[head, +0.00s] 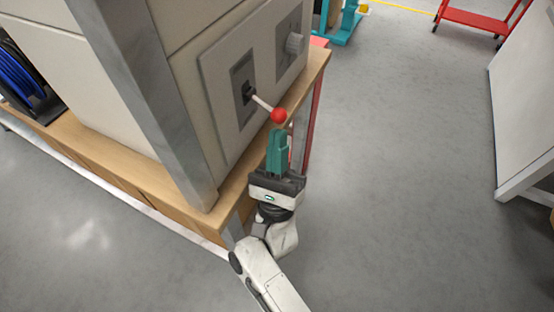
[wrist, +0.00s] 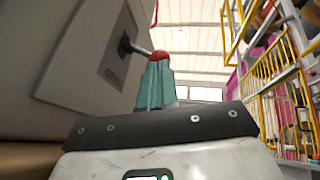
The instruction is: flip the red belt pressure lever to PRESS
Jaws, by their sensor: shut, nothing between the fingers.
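The belt pressure lever (head: 262,103) is a pale rod with a red ball knob (head: 278,116), sticking out from a dark slot on a grey panel (head: 226,112) on the cabinet's side. In the head view it points outward and down to the right. My gripper (head: 279,134), with teal fingers, is shut and empty just below the knob. In the wrist view the red knob (wrist: 160,55) shows just beyond the fingertips (wrist: 158,64); I cannot tell whether they touch it. Any PRESS marking is too small to read.
A grey knob (head: 294,43) sits on the panel beyond the lever. A wooden ledge (head: 232,190) runs below the cabinet, and a grey post (head: 160,120) stands at its corner. A blue cable reel (head: 18,78) is at far left.

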